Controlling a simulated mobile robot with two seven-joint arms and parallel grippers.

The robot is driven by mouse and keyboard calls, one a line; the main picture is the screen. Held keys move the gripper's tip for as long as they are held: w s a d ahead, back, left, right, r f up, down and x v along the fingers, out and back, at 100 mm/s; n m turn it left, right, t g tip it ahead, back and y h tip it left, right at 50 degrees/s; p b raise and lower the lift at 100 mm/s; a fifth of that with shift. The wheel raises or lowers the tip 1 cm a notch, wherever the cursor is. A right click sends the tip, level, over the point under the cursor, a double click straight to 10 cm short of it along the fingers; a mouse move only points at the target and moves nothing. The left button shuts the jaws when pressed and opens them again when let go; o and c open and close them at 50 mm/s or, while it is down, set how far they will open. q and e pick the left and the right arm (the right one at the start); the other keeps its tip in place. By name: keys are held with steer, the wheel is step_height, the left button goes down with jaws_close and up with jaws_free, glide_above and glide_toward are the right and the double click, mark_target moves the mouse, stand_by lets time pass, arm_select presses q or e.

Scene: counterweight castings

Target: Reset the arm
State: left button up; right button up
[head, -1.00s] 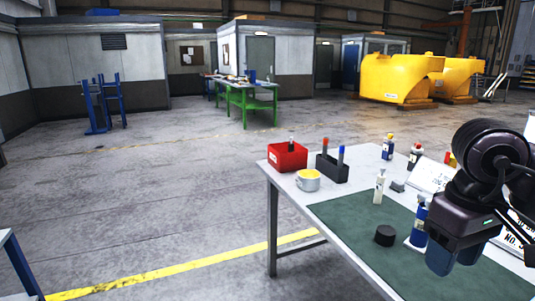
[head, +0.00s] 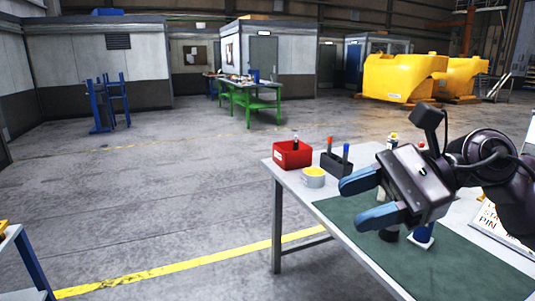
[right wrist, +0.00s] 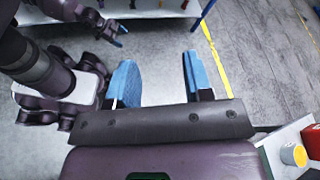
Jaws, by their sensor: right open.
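My right gripper (head: 354,204) reaches in from the right over the workbench, its two blue fingers pointing left and spread apart with nothing between them. In the right wrist view the same gripper (right wrist: 158,78) shows its blue fingers apart, with only grey floor seen between them. My left gripper (right wrist: 114,34) shows small at the upper left of that wrist view, near a shelf edge. Its opening cannot be made out. The head view does not show it.
The workbench has a green mat (head: 445,262). A red bin (head: 292,156), a dark marker holder (head: 334,165) and a yellow-topped can (head: 314,178) stand at its left end. A bottle (head: 423,235) and a black puck (head: 389,234) are under my right gripper. Open floor lies left.

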steer(key=w+d+m+t+y, duration=0.1)
steer(key=w+m+t+y, duration=0.2)
steer(key=m, duration=0.5)
steer(key=w+d+f+m+t+y, duration=0.1)
steer(key=w+m+t, duration=0.25)
steer(key=m, duration=0.35)
steer(key=w+d+m+t+y, duration=0.15)
steer(key=m+t, duration=0.25)
steer(key=m, duration=0.4)
steer(key=w+d+f+m+t+h, duration=0.1)
steer(key=d+f+m+t+h, duration=0.2)
steer(key=f+m, duration=0.35)
steer(key=w+d+f+m+t+h, duration=0.1)
steer(key=w+f+m+t+h, duration=0.15)
steer(key=f+m+h, duration=0.4)
steer(key=d+f+m+t+h, duration=0.2)
steer(key=d+f+m+t, duration=0.15)
steer(key=m, duration=0.55)
steer(key=s+d+f+m+g+h, duration=0.1)
steer(key=s+f+m+g+h, duration=0.2)
steer(key=f, duration=0.6)
steer(key=s+d+f+m+g+h, duration=0.1)
steer(key=s+d+f+m+h, duration=0.2)
steer(key=f+m, duration=0.45)
steer(key=s+f+m+g+h, duration=0.2)
steer(key=s+f+m+g, duration=0.1)
steer(key=s+f, duration=1.3)
steer(key=s+g, duration=0.1)
steer(key=s, duration=0.3)
